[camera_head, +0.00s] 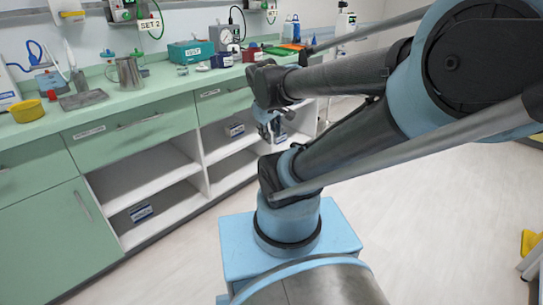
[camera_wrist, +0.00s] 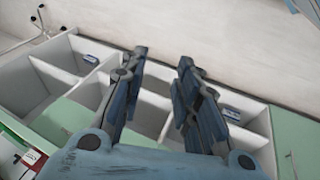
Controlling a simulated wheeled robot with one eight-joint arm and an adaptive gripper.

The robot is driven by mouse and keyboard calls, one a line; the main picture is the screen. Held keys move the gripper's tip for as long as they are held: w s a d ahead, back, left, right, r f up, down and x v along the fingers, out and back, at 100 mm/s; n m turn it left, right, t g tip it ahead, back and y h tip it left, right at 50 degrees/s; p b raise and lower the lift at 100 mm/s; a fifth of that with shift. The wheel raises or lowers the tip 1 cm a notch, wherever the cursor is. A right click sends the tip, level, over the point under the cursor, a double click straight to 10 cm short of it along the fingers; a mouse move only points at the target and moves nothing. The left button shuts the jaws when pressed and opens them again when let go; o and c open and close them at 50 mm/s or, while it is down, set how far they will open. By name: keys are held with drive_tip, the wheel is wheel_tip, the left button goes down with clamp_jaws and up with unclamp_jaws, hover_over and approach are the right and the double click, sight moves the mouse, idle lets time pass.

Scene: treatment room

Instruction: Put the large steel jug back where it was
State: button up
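The large steel jug (camera_head: 129,73) stands upright on the green counter (camera_head: 185,86), towards the left in the head view. My gripper (camera_head: 272,130) is in front of the open shelves, below the counter top and well to the right of the jug. In the wrist view my gripper (camera_wrist: 163,58) has its two fingers apart with nothing between them. The jug does not show in the wrist view.
A grey tray (camera_head: 83,99) and a yellow bowl (camera_head: 25,110) are left of the jug. A teal box (camera_head: 190,52) and several small items stand to its right. Open shelves (camera_head: 150,172) hold small boxes. The floor (camera_head: 430,220) at right is mostly clear.

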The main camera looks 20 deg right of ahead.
drive_tip(key=s+a+f+m+g+y, duration=0.1)
drive_tip(key=s+f+m, duration=0.3)
drive_tip(key=s, duration=0.4)
drive_tip(key=shift+s+a+m+g+y, duration=0.4)
drive_tip(key=shift+m+g+y, duration=0.2)
drive_tip(key=shift+m+g, duration=0.1)
drive_tip(key=shift+w+f, duration=0.15)
drive_tip(key=shift+w, duration=0.35)
